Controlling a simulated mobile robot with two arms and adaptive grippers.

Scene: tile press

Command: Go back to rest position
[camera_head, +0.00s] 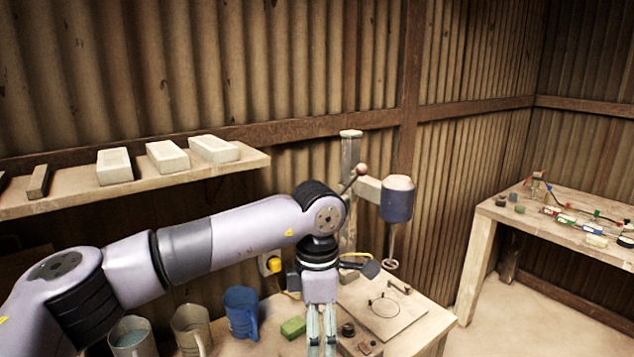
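My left arm comes in from the left and reaches across above the workbench (415,342). My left gripper (321,338) points straight down over the front of the bench. Its two pale fingers run side by side with a narrow gap between them. The fingertips meet the bottom edge of the picture, so I cannot tell whether they are open or shut on something. My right gripper is not in view. The tile press (397,200) stands behind the arm, with a dark cylindrical head on a post and a plate (383,312) below.
A blue mug (242,312), two greyish mugs (191,330) and (131,338), and a green block (293,327) sit on the bench left of the gripper. A wall shelf (200,172) holds pale blocks. A side table (570,236) with small parts stands right. Floor between is clear.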

